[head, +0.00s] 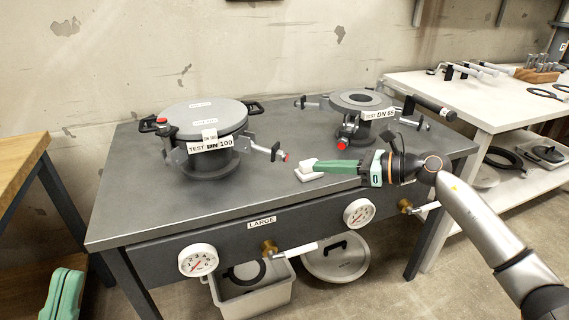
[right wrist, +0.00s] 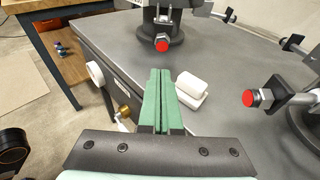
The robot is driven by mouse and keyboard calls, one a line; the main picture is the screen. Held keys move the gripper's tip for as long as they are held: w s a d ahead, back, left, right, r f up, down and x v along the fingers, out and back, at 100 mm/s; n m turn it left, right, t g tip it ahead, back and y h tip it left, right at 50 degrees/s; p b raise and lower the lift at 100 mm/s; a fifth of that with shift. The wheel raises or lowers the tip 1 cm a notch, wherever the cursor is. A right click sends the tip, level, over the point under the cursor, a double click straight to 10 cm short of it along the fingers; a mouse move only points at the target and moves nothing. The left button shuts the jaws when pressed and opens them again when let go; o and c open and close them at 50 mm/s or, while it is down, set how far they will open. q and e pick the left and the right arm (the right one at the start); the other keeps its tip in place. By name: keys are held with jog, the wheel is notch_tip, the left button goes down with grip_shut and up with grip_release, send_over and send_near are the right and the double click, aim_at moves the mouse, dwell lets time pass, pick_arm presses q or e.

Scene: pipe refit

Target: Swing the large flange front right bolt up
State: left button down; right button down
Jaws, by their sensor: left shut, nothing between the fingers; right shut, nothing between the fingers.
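The large flange (head: 208,160), labelled TEST DN 100, stands on the left of the grey table with a round grey lid on top. Its front right bolt (head: 268,150) hangs outward to the right, roughly level, with a red end. In the right wrist view the red-ended bolt (right wrist: 162,42) shows beyond my fingertips, pointing toward the camera. My right gripper (head: 316,167) is shut and empty, low over the table, pointing left, apart from the bolt. Its green fingers (right wrist: 160,74) are together.
A white block (head: 308,172) lies beside my right fingertips. The small flange (head: 360,100), DN 65, stands at the right; its red-ended bolt (right wrist: 252,98) sticks out. Gauges (head: 198,260) and brass valves line the table front. A white bench (head: 490,105) holds tools.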

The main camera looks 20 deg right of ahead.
aim_at(268, 150)
jog(key=b+x, duration=0.1)
jog(key=x, duration=0.9)
jog(key=shift+f, duration=0.1)
jog(key=shift+r+p, duration=0.3)
jog(key=shift+p, duration=0.35)
jog(key=shift+h, duration=0.3)
jog(key=shift+d+r+g+p, duration=0.1)
jog(key=shift+r+g+p, duration=0.15)
jog(key=shift+p, duration=0.35)
